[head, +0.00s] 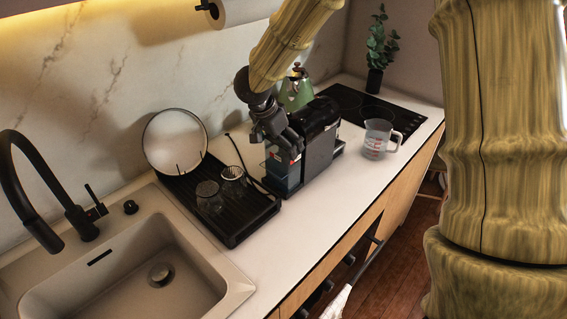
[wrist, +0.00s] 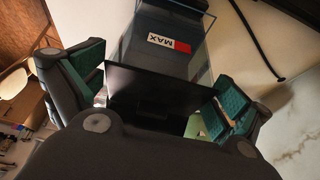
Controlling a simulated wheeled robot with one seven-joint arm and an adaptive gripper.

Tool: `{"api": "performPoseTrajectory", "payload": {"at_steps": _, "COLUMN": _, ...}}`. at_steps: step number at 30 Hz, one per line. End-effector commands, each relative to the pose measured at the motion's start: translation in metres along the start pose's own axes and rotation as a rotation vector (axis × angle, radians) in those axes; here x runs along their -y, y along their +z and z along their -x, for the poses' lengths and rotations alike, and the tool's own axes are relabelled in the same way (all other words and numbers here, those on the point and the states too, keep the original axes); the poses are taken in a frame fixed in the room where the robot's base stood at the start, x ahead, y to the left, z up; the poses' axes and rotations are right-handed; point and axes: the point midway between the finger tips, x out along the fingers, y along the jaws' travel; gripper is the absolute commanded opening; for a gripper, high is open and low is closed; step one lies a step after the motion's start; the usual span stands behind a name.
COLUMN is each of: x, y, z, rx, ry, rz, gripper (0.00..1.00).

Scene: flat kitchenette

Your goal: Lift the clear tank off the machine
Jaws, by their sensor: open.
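The black coffee machine (head: 321,137) stands on the counter. Its clear tank (head: 281,176), bluish in the head view, is at the machine's near-left end. In the wrist view the tank's clear wall (wrist: 203,52) shows, along with a dark top and a "MAX" label with a red patch. My gripper (head: 283,149) is just above the tank, hiding its top in the head view. In the wrist view my gripper (wrist: 155,85) is open, with one green-padded finger on each side of the tank's top. I cannot tell whether either finger touches it.
A black drying rack (head: 246,229) with glasses and a round plate (head: 174,140) stands left of the machine. A measuring jug (head: 376,139) is to the right, and a green kettle (head: 295,92) behind. The front counter strip is clear. The sink (head: 203,290) is at the lower left.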

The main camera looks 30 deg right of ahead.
Motion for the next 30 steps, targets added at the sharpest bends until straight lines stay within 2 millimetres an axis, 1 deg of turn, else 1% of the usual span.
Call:
{"api": "performPoseTrajectory", "payload": {"at_steps": 1, "x": -0.001, "y": -0.002, "z": -0.004, "rx": -0.003, "ry": 0.003, "rz": 0.002, "gripper": 1.0}}
{"api": "performPoseTrajectory", "payload": {"at_steps": 3, "x": 0.0, "y": -0.001, "z": -0.014, "rx": -0.001, "ry": 0.003, "rz": 0.001, "gripper": 1.0}}
{"api": "performPoseTrajectory", "payload": {"at_steps": 6, "x": 0.0, "y": -0.001, "z": -0.021, "rx": -0.001, "ry": 0.001, "rz": 0.0, "gripper": 1.0}}
{"api": "performPoseTrajectory", "payload": {"at_steps": 9, "x": 0.0, "y": -0.001, "z": -0.025, "rx": 0.0, "ry": 0.0, "rz": 0.0, "gripper": 1.0}}
{"api": "performPoseTrajectory", "payload": {"at_steps": 15, "x": 0.0, "y": -0.001, "z": -0.026, "rx": 0.0, "ry": 0.0, "rz": 0.0, "gripper": 1.0}}
{"api": "performPoseTrajectory", "payload": {"at_steps": 17, "x": 0.0, "y": -0.001, "z": -0.026, "rx": 0.0, "ry": 0.0, "rz": 0.0, "gripper": 0.91}}
{"api": "performPoseTrajectory", "payload": {"at_steps": 18, "x": 0.0, "y": -0.001, "z": -0.026, "rx": 0.0, "ry": 0.0, "rz": 0.0, "gripper": 0.84}}
{"api": "performPoseTrajectory", "payload": {"at_steps": 20, "x": 0.0, "y": -0.001, "z": -0.026, "rx": 0.0, "ry": 0.0, "rz": 0.0, "gripper": 0.73}}
{"api": "performPoseTrajectory", "payload": {"at_steps": 21, "x": 0.0, "y": -0.001, "z": -0.026, "rx": 0.0, "ry": 0.0, "rz": 0.0, "gripper": 0.65}}
{"api": "performPoseTrajectory", "payload": {"at_steps": 23, "x": 0.0, "y": -0.001, "z": -0.026, "rx": 0.0, "ry": 0.0, "rz": 0.0, "gripper": 0.54}}
{"api": "performPoseTrajectory", "payload": {"at_steps": 24, "x": 0.0, "y": -0.001, "z": -0.026, "rx": 0.0, "ry": 0.0, "rz": 0.0, "gripper": 0.47}}
{"api": "performPoseTrajectory", "payload": {"at_steps": 28, "x": 0.0, "y": -0.001, "z": -0.026, "rx": 0.0, "ry": 0.0, "rz": 0.0, "gripper": 0.23}}
{"api": "performPoseTrajectory", "payload": {"at_steps": 30, "x": 0.0, "y": -0.001, "z": -0.025, "rx": 0.0, "ry": -0.001, "rz": 0.0, "gripper": 0.22}}
